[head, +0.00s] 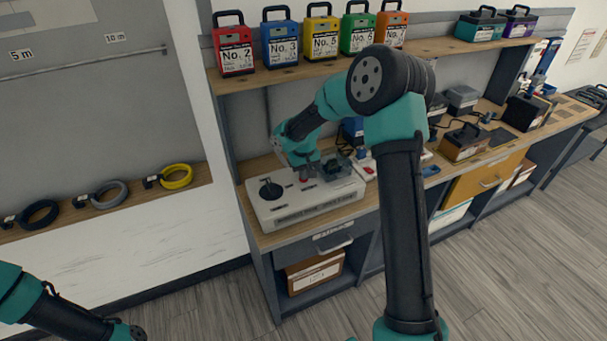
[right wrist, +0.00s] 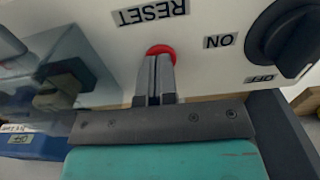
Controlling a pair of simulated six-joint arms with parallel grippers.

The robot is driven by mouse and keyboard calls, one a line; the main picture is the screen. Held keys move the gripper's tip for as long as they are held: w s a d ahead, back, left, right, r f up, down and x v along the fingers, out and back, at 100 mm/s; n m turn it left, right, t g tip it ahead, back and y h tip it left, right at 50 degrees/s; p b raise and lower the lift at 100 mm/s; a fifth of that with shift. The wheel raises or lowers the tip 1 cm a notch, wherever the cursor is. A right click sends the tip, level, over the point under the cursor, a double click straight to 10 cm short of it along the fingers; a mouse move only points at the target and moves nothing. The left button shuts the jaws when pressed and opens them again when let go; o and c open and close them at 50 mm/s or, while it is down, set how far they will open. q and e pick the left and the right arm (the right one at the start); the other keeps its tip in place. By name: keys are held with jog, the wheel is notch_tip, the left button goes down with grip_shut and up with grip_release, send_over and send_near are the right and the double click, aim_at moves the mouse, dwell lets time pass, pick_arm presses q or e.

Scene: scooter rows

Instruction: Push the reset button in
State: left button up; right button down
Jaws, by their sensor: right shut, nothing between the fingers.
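The red reset button (right wrist: 160,50) sits on the light face of a control box, below the RESET label (right wrist: 151,12) that reads upside down in the right wrist view. My right gripper (right wrist: 155,62) is shut and empty, its fingertips at the button and covering part of it. I cannot tell whether they touch it or how far in it is. In the head view the control box (head: 300,216) stands on the bench, and my right gripper (head: 303,174) is over it. My left arm shows at the lower left; its gripper is out of view.
A black rotary knob (right wrist: 290,40) with ON and OFF labels is beside the button. A clear cover (right wrist: 60,65) stands on the other side. Several coloured battery packs (head: 322,30) line the shelf above. Other devices crowd the bench to the right.

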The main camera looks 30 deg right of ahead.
notch_tip(320, 180, up, 14)
jog(key=shift+f, duration=0.25)
dwell(0.8)
